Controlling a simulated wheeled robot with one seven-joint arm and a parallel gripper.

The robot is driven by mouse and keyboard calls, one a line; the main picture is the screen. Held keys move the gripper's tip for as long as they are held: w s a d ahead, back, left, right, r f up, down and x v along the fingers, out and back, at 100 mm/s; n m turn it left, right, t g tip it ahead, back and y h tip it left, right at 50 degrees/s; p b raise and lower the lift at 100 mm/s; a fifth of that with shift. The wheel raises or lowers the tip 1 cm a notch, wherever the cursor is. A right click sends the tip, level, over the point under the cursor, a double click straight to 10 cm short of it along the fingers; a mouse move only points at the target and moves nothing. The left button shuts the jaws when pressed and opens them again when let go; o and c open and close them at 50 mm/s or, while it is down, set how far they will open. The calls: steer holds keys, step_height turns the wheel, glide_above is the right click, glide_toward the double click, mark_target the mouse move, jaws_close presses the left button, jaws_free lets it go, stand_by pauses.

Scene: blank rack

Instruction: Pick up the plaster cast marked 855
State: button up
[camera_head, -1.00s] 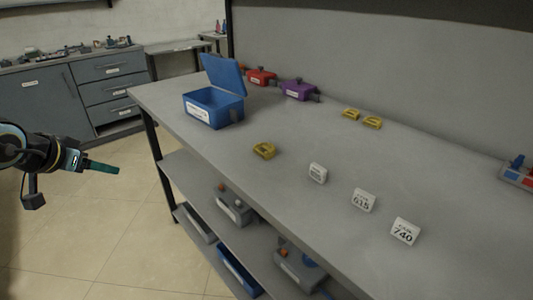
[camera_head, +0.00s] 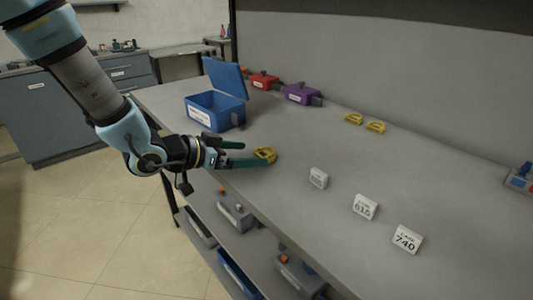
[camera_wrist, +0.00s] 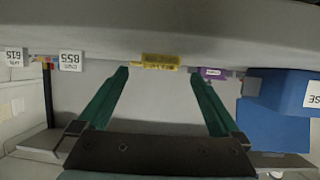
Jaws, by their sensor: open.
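My gripper (camera_head: 243,154) is open, its two green fingers reaching over the front part of the bench toward a yellow horseshoe-shaped cast (camera_head: 265,155). In the wrist view the yellow cast (camera_wrist: 158,60) shows between and just beyond the open fingertips (camera_wrist: 160,73); any marking on it is too small to read. A white card (camera_wrist: 70,61) reads 855, upside down in the wrist view. It appears to be the leftmost card (camera_head: 318,178) in the head view, where its number is unclear. Two more yellow casts (camera_head: 353,118) (camera_head: 375,127) lie near the back wall.
White cards 615 (camera_head: 365,207) and 740 (camera_head: 406,240) stand along the bench (camera_head: 300,240). An open blue box (camera_head: 215,110) stands behind my gripper, with red (camera_head: 263,80) and purple (camera_head: 300,93) boxes farther back.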

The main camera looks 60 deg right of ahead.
mark_target(269, 152)
steer(key=x, duration=0.2)
steer(key=p+x, duration=0.1)
steer(key=x, duration=0.1)
steer(key=shift+d+r, duration=0.15)
steer(key=shift+d, duration=0.15)
steer(key=c, duration=1.4)
